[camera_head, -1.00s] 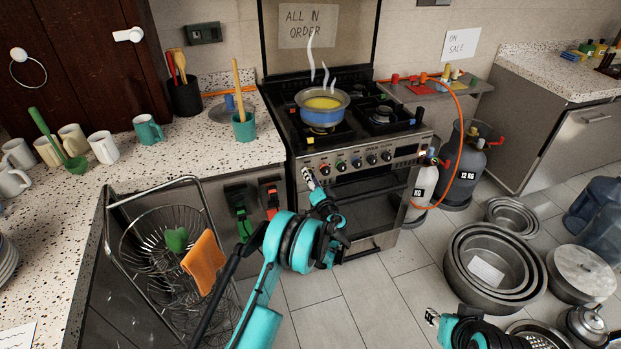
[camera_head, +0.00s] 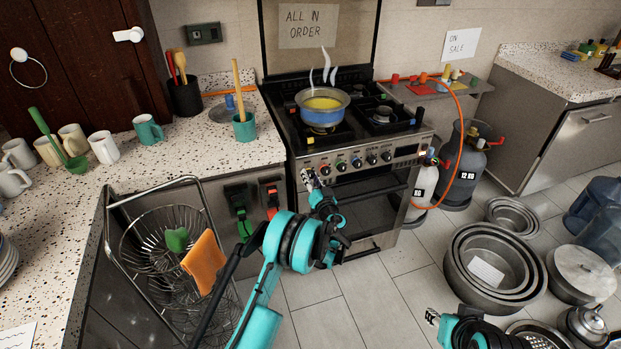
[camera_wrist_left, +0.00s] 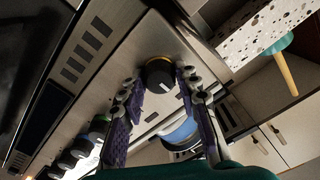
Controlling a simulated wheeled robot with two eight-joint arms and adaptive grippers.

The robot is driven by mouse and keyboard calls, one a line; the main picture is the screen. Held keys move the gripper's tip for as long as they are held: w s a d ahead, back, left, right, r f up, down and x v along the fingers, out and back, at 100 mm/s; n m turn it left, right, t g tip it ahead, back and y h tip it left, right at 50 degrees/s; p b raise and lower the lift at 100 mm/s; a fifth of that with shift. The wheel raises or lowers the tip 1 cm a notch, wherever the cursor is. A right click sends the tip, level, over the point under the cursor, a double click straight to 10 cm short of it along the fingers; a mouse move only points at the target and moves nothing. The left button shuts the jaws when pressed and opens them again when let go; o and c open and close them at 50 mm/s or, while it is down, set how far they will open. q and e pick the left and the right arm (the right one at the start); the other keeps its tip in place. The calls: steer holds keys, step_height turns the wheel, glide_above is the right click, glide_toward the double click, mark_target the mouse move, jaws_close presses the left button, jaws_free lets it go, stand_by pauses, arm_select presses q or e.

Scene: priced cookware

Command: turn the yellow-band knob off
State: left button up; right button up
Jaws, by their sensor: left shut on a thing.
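The yellow-band knob (camera_wrist_left: 160,75) is a dark round knob with a yellow-orange ring and a white pointer mark, on the steel stove front in the left wrist view. My left gripper (camera_head: 309,176) is at the left end of the knob row in the head view and covers most of this knob there. In the wrist view its two purple-padded fingers are closed on the knob from both sides. My right gripper (camera_head: 433,317) is low in the head view, above the floor and away from the stove; its jaws are too small to judge.
A blue pot (camera_head: 322,113) with yellow contents steams on the front left burner. Other knobs, such as the blue-band one (camera_head: 357,161), sit to the right along the panel. A wire rack (camera_head: 125,262) stands left of my left arm. Nested pans (camera_head: 455,275) lie on the floor at right.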

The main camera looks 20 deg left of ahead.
arm_select(q)
steer(key=shift+f, duration=0.1)
steer(key=o, duration=0.9)
steer(key=shift+s+d, duration=0.1)
steer(key=v, duration=1.1)
steer(key=shift+s+d, duration=0.2)
steer(key=shift+s, duration=0.1)
